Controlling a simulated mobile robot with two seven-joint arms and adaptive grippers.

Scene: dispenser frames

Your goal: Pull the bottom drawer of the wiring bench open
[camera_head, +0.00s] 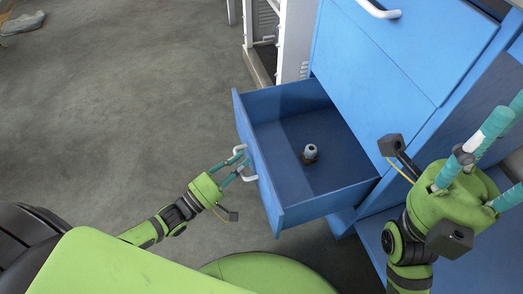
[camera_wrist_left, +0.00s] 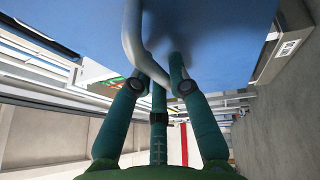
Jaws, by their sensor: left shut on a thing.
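The bottom drawer (camera_head: 262,150) of the blue wiring bench (camera_head: 385,60) stands pulled well out, its inside showing. A small grey fitting (camera_head: 310,152) stands on its floor. My left gripper (camera_head: 242,163) is at the drawer's front, shut on its white bar handle (camera_head: 249,177). In the left wrist view the handle (camera_wrist_left: 133,45) runs down between the teal fingers (camera_wrist_left: 158,85), against the blue drawer front (camera_wrist_left: 215,35). My right gripper (camera_head: 512,150) is at the right, beside the bench; its fingers are spread apart, with the tips at or past the picture edge.
A closed upper drawer with a white handle (camera_head: 379,9) is above the open one. A grey-white rack (camera_head: 292,45) stands behind the bench. Bare grey floor (camera_head: 120,110) is free to the left of the drawer. A grey object (camera_head: 22,23) lies at the far left.

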